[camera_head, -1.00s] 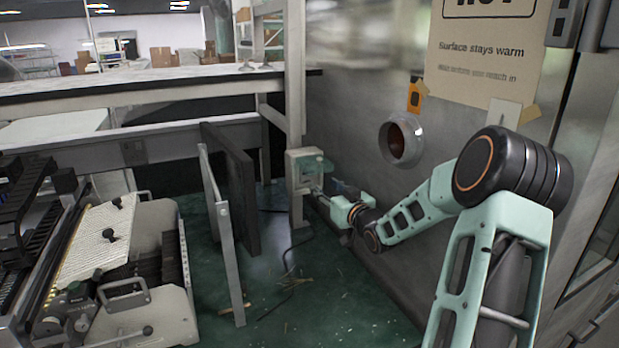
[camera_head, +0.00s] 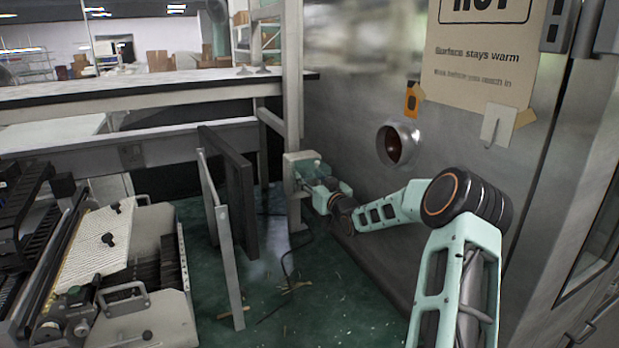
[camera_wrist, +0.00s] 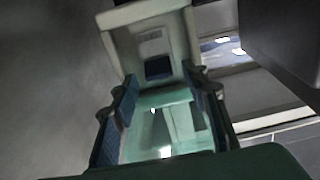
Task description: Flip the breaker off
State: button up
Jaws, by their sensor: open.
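The breaker box (camera_head: 293,170) is a small pale box on the grey post, left of the metal wall. In the wrist view the box (camera_wrist: 119,42) fills the top middle, with a dark blue-black switch or recess (camera_wrist: 158,68) in its face. My gripper (camera_head: 309,173) is close in front of the box, at its right side in the head view. In the wrist view my gripper (camera_wrist: 163,80) is open, with one blue-padded finger on each side below the dark part. A shiny pale green panel shows between the fingers. Whether the fingers touch anything, I cannot tell.
A dark upright panel (camera_head: 238,190) and a lighter one (camera_head: 220,240) stand left of the box. A cable (camera_head: 288,262) lies on the green floor (camera_head: 320,300).

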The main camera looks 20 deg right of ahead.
jog(key=shift+w, duration=0.3)
jog(key=shift+c, duration=0.3)
grip_shut()
